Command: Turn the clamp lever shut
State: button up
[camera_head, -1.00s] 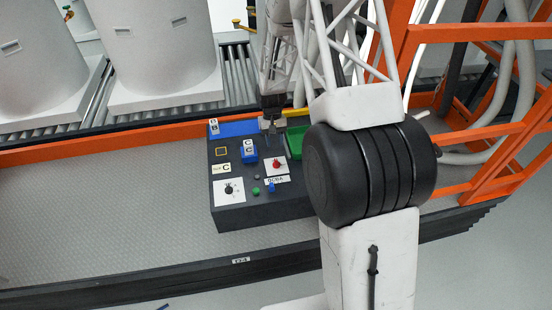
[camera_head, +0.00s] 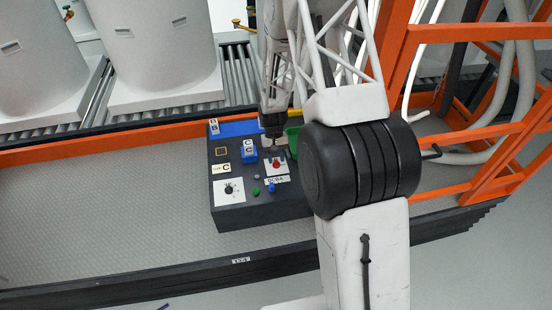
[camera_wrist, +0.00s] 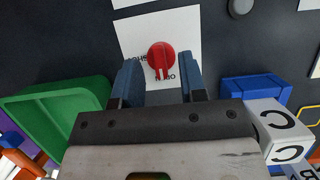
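In the head view the red knob (camera_head: 276,164) sits on the dark control box (camera_head: 240,215). My gripper (camera_wrist: 160,82) is open, with its two blue-grey fingers apart. In the wrist view the knob lies between and just beyond the fingertips, with no visible contact. In the head view my gripper (camera_head: 273,146) is just behind the knob, above the box.
A green bin (camera_wrist: 50,105) lies left and a blue holder (camera_wrist: 255,90) with a white C-marked block (camera_wrist: 280,125) lies right in the wrist view. The box also carries a black dial (camera_head: 229,189) and several buttons. An orange frame (camera_head: 470,110) stands at right.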

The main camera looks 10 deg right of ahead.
jog(key=shift+s+f, duration=0.15)
jog(key=shift+f, duration=0.1)
grip_shut()
